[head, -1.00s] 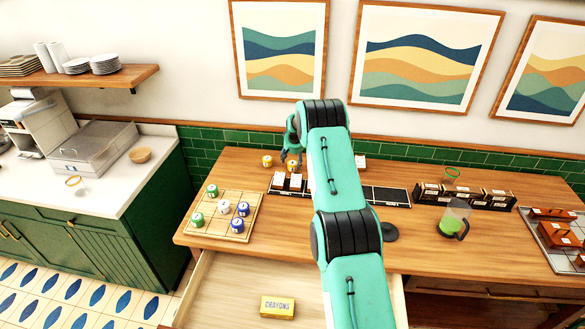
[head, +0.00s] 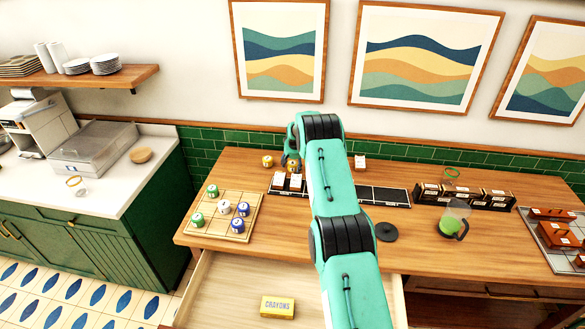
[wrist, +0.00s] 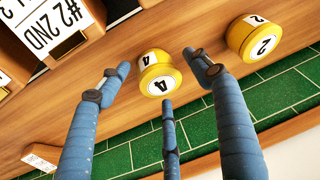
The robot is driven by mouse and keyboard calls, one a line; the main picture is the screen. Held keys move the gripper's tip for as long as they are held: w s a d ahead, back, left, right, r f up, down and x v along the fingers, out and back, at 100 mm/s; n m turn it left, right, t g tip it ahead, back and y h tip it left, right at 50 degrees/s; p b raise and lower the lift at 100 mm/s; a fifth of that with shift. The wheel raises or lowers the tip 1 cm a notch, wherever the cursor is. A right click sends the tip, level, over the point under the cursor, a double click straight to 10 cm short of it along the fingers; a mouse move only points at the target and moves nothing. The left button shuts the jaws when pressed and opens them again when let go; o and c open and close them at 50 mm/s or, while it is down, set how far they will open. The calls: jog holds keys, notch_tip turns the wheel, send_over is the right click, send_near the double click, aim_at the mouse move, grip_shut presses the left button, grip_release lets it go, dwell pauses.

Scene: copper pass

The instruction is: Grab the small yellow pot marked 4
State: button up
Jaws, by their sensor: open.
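The small yellow pot marked 4 (wrist: 157,76) stands on the wooden table in the wrist view, its white label facing the camera. My gripper (wrist: 160,80) is open, with its three blue fingers spread around the pot. I see no clear contact between fingers and pot. In the head view my gripper (head: 291,159) is over the back of the table, partly covering the pot (head: 292,168). A second yellow pot, marked 2 (wrist: 254,38), stands to the right in the wrist view, outside the fingers; it also shows in the head view (head: 267,161).
A wooden board (head: 211,232) with green, white and blue pots is at left. A blender jug (head: 455,219) stands at right.

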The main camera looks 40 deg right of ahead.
aim_at(293, 163)
dwell(0.4)
jog(key=c, duration=1.2)
jog(key=shift+c, duration=0.2)
jog(key=shift+r, duration=0.1)
jog(key=shift+r, duration=4.95)
